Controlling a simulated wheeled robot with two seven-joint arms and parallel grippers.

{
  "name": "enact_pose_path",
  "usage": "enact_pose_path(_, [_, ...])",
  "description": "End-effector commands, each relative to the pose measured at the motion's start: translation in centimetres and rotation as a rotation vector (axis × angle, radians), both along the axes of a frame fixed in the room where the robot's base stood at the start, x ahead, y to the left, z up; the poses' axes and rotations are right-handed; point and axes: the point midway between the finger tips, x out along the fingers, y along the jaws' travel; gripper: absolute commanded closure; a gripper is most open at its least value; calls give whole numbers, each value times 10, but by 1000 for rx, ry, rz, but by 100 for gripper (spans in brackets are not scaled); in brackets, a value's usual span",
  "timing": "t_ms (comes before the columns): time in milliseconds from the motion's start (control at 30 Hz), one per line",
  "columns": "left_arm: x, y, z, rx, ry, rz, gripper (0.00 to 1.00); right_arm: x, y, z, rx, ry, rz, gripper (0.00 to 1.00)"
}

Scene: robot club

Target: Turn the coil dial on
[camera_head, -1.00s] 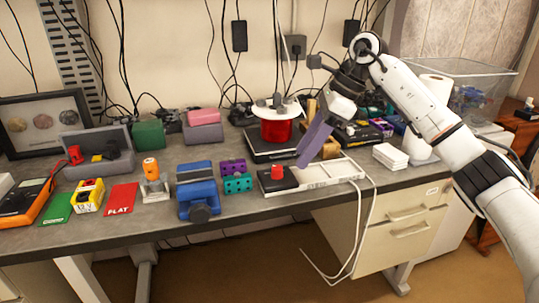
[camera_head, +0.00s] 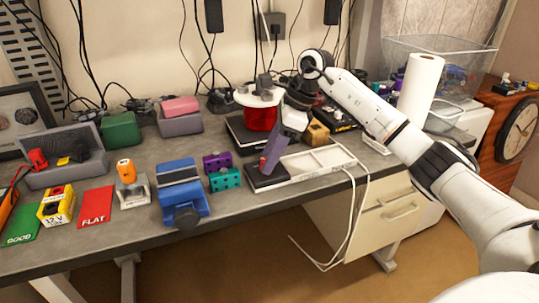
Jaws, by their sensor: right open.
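A dial with a red top (camera_head: 262,164) sits on a black block (camera_head: 269,181) at the left end of a white frame (camera_head: 318,162) on the bench. My right gripper (camera_head: 272,156) comes down from the upper right, with its purple-grey fingers at the dial. They hide most of the red top, and I cannot tell whether they touch it. The right gripper is open. A red coil spool (camera_head: 260,118) with a white top stands just behind. My left gripper is not in view.
A blue vise (camera_head: 182,190) and teal and purple blocks (camera_head: 224,180) stand left of the dial. A wooden block (camera_head: 316,133) lies behind the frame. A white cable (camera_head: 352,215) hangs over the bench's front edge.

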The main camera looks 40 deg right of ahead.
Motion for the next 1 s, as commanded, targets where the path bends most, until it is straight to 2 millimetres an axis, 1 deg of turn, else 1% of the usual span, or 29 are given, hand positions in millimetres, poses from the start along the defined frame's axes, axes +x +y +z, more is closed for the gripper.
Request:
enact_pose_path(100, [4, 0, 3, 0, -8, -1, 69, 1, 2, -4, 1, 1, 0, 56])
enact_pose_path(333, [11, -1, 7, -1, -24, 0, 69, 1, 2, -5, 1, -1, 0, 56])
enact_pose_path(533, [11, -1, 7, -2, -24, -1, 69, 1, 2, -5, 1, 0, 0, 90])
enact_pose_path(567, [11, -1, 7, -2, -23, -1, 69, 1, 2, -5, 1, 0, 0, 95])
enact_pose_path(600, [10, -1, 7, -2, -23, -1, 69, 1, 2, -4, 1, 0, 0, 97])
enact_pose_path(833, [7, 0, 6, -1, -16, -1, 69, 1, 2, -4, 0, 0, -21, 97])
enact_pose_path(1000, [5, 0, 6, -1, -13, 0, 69, 0, 2, -4, -1, 1, -87, 97])
